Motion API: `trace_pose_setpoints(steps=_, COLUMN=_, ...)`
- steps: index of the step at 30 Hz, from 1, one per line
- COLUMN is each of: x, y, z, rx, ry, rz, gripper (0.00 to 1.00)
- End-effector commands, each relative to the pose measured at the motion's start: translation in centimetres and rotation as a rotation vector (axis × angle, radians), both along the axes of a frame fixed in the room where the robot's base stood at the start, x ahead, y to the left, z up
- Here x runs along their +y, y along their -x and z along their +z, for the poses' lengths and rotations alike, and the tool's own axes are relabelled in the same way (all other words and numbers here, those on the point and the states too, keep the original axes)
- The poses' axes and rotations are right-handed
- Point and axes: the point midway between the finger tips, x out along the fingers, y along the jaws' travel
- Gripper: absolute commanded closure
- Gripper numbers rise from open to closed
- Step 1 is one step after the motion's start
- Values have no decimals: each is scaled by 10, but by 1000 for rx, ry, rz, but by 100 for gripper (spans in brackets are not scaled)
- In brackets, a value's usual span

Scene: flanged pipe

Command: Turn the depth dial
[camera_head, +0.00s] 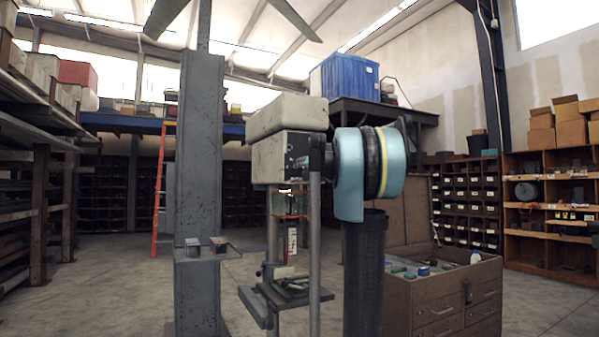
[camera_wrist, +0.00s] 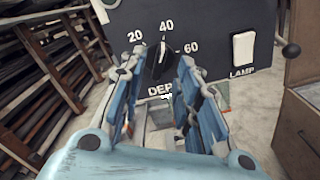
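The depth dial (camera_wrist: 160,62) is a small black knob on a dark panel, with the numbers 20, 40 and 60 around it and a partly covered "DEP…" label below. Its white pointer line points up, close to 40. My gripper (camera_wrist: 158,74) has its two blue and grey fingers apart, one on each side of the dial in the wrist view. I see gaps between fingers and knob; I cannot tell the remaining distance in depth. In the head view the panel (camera_head: 297,152) is on the grey drill press head, and my arm hides my gripper.
A white LAMP switch (camera_wrist: 243,46) is right of the dial, and a black ball knob (camera_wrist: 291,50) is farther right. The drill press table (camera_head: 290,290) is below the head. A brown drawer cabinet (camera_head: 440,300) stands to the right, and a grey steel column (camera_head: 200,190) to the left.

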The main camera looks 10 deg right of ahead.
Motion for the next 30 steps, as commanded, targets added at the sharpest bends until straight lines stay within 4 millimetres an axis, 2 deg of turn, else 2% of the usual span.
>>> trace_pose_setpoints(steps=7, x=7, y=-22, z=0, rx=0, ry=0, rz=1, gripper=70)
trace_pose_setpoints(steps=19, x=8, y=-26, z=0, rx=0, ry=0, rz=0, gripper=70)
trace_pose_setpoints(steps=23, x=8, y=-26, z=0, rx=0, ry=0, rz=0, gripper=99)
trace_pose_setpoints(steps=30, x=10, y=-26, z=0, rx=0, ry=1, rz=1, gripper=100)
